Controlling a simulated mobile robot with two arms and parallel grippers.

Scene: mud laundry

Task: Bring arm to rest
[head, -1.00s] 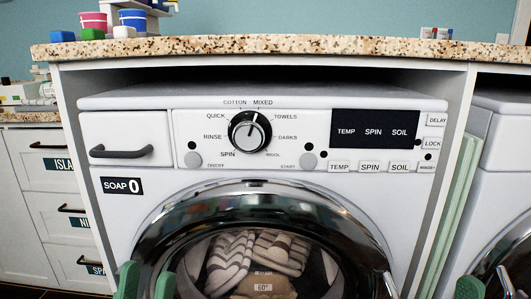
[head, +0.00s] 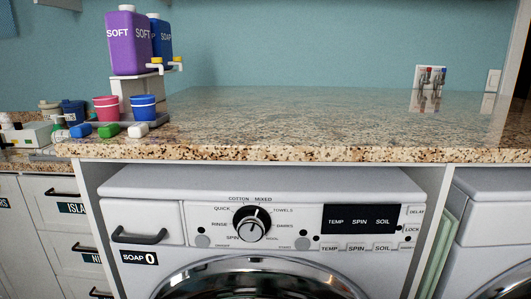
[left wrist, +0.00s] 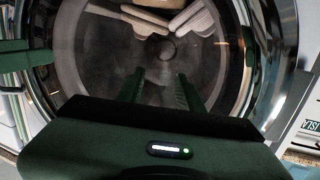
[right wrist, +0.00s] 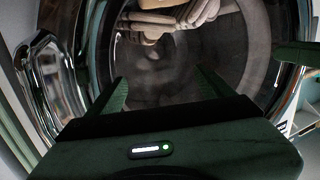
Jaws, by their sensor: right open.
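Both my grippers are out of the head view. In the left wrist view my left gripper (left wrist: 160,82) has its two green fingers apart with nothing between them, in front of the washer's round door (left wrist: 262,60). In the right wrist view my right gripper (right wrist: 165,85) is open and empty, also in front of the door, which shows its chrome rim (right wrist: 48,80).
The granite counter (head: 300,120) spans above the washer and is mostly clear. At its left stand a purple softener bottle (head: 128,45), a blue soap bottle (head: 162,40), and pink (head: 106,108) and blue (head: 143,106) cups. A second washer (head: 490,225) stands at the right.

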